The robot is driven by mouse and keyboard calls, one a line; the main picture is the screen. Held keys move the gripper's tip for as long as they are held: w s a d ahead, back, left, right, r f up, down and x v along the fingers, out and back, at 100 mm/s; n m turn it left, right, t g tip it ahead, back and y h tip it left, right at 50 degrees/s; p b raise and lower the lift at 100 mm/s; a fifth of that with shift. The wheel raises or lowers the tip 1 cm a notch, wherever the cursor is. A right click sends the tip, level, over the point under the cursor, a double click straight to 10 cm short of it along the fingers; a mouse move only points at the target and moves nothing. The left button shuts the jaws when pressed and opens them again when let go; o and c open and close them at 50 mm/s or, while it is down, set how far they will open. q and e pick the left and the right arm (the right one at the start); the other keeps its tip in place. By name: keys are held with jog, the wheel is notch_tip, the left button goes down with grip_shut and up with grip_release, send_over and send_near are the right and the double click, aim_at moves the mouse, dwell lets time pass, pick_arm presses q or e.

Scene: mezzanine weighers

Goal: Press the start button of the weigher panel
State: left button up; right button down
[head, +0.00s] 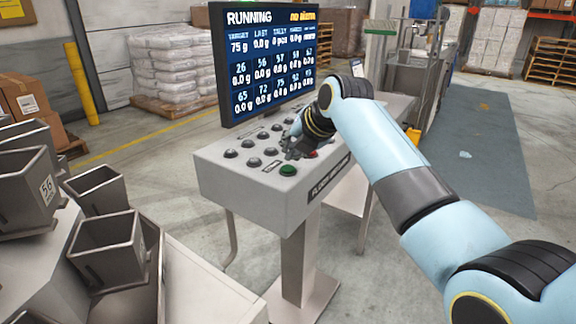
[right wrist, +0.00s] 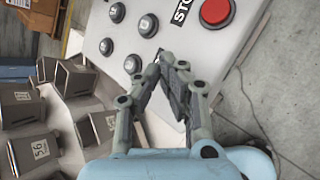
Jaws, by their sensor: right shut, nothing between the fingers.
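The weigher panel (head: 225,177) is a grey console on a pedestal, with several black buttons on its sloped top. The green button (head: 288,170) is at its near edge, and a red button (head: 313,154) shows partly behind my right gripper (head: 291,152). That gripper is shut and empty, over the panel beyond the green button; I cannot tell whether it touches the panel. In the right wrist view, its fingertips (right wrist: 170,62) meet near the panel edge. The red button (right wrist: 216,12) and STOP label (right wrist: 182,10) are above them. No green button shows there. My left gripper is out of view.
A screen (head: 265,60) behind the panel reads RUNNING and "no alarm". Steel weigher buckets (head: 105,247) crowd the lower left. A pallet of white sacks (head: 172,65) stands at the back. Grey floor around the pedestal is open.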

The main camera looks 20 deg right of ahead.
aim_at(291, 167)
jog(key=shift+r+p, duration=2)
jog(key=shift+r, duration=0.35)
jog(key=shift+f, duration=0.1)
